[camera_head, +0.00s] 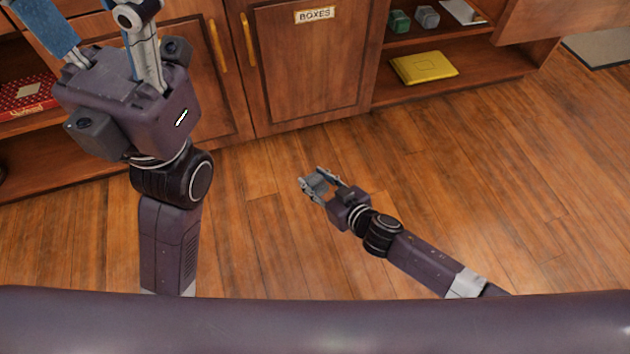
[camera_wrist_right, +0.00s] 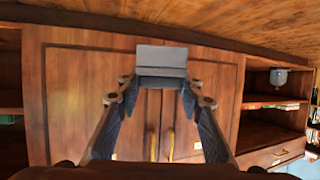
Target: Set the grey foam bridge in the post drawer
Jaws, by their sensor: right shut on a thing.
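The grey foam bridge (camera_head: 317,181) is between the fingertips of my right gripper (camera_head: 321,184), low over the wood floor in the head view. In the right wrist view the bridge (camera_wrist_right: 162,58) is a grey block with a paler flat face, with a finger of my right gripper (camera_wrist_right: 161,80) on each side. My left gripper (camera_head: 98,28) is large at the upper left of the head view. Its fingers spread apart, with no object seen between them, and the tips are cut off by the frame edge. I cannot make out a post label on any drawer.
A cupboard door labelled BOXES (camera_head: 307,60) stands at the back. Right of it, a shelf holds a yellow folder (camera_head: 423,67), with small green and grey items above. A wood panel (camera_head: 550,18) juts out at the upper right.

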